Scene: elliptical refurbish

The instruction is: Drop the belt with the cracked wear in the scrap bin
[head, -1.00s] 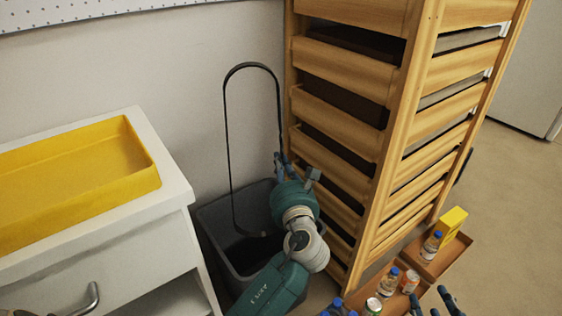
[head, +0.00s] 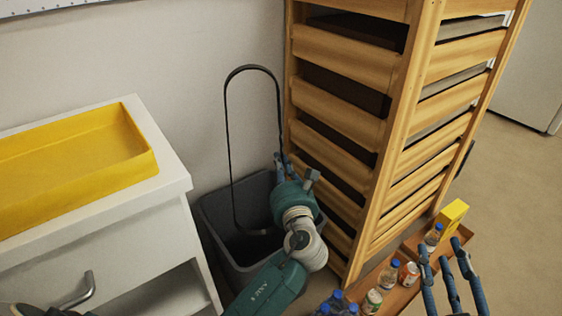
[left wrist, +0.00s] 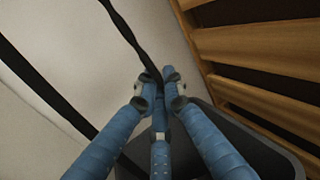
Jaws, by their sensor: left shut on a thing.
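The belt (head: 228,140) is a tall, thin black loop held upright in front of the wall. My left gripper (head: 280,163) is shut on its right side. The belt also shows as a dark band in the left wrist view (left wrist: 132,35), passing between the fingertips (left wrist: 159,88). The belt's lower end hangs within the mouth of the dark grey bin (head: 220,262), and my left arm covers the bin's right part. Any cracks on the belt are too small to see. My right gripper (head: 446,262) has its blue fingers spread and empty, low at the right.
A white cabinet (head: 170,188) with a yellow tray (head: 155,165) stands left of the bin. A tall wooden slatted rack (head: 395,150) stands close on the right. A brown tray (head: 400,298) with bottles, cans and a yellow box (head: 451,218) lies near my right gripper.

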